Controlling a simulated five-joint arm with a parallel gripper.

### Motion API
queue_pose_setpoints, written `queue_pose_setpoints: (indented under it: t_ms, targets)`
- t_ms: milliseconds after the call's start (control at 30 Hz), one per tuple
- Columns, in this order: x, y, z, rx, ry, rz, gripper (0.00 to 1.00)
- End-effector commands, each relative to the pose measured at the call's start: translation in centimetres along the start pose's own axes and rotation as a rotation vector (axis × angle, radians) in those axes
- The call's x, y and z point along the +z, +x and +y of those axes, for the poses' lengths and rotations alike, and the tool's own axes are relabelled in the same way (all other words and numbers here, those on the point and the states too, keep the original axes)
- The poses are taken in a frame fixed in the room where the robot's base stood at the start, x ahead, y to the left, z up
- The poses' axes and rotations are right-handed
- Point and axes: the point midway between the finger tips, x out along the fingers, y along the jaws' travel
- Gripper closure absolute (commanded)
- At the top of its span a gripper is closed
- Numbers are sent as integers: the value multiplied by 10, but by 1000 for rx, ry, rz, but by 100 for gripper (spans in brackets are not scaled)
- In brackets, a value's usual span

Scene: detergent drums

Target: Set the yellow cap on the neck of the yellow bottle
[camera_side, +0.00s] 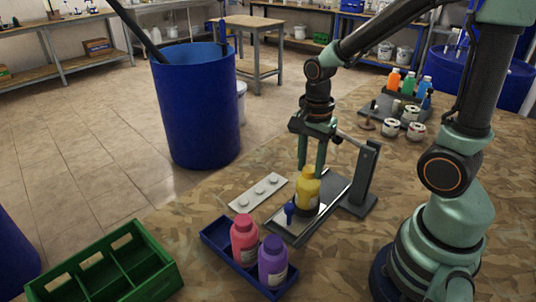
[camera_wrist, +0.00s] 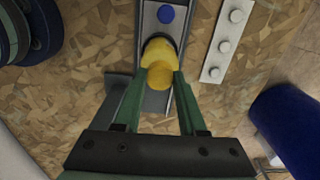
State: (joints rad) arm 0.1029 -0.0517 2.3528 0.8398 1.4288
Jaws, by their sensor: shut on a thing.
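The yellow bottle (camera_side: 307,194) stands upright on a grey metal track (camera_side: 285,236), its base in a dark holder. It also shows in the wrist view (camera_wrist: 156,47). My gripper (camera_side: 311,170) is directly above it, pointing down, with its fingers shut on the yellow cap (camera_wrist: 160,75). In the side view the cap and the bottle's top run together behind the fingers. The cap is at or just over the neck; I cannot tell whether it touches. The neck is hidden.
A dark upright stand (camera_side: 366,175) rises right of the track. A small blue piece (camera_side: 290,211) is on the track in front of the bottle. A white strip with knobs (camera_side: 258,192) lies left. A blue tray (camera_side: 222,244) holds pink and purple bottles. A green crate (camera_side: 105,268) is front left.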

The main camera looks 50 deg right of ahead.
Motion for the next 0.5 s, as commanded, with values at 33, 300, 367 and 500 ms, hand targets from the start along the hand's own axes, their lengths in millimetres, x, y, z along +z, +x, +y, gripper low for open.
queue_pose_setpoints:
  t_ms: [33,300,367,500]
  targets:
    - [0,0,0,0,0,0,100]
    - [0,0,0,1,0,0,100]
    - [0,0,0,1,0,0,40]
    - [0,0,0,1,0,0,25]
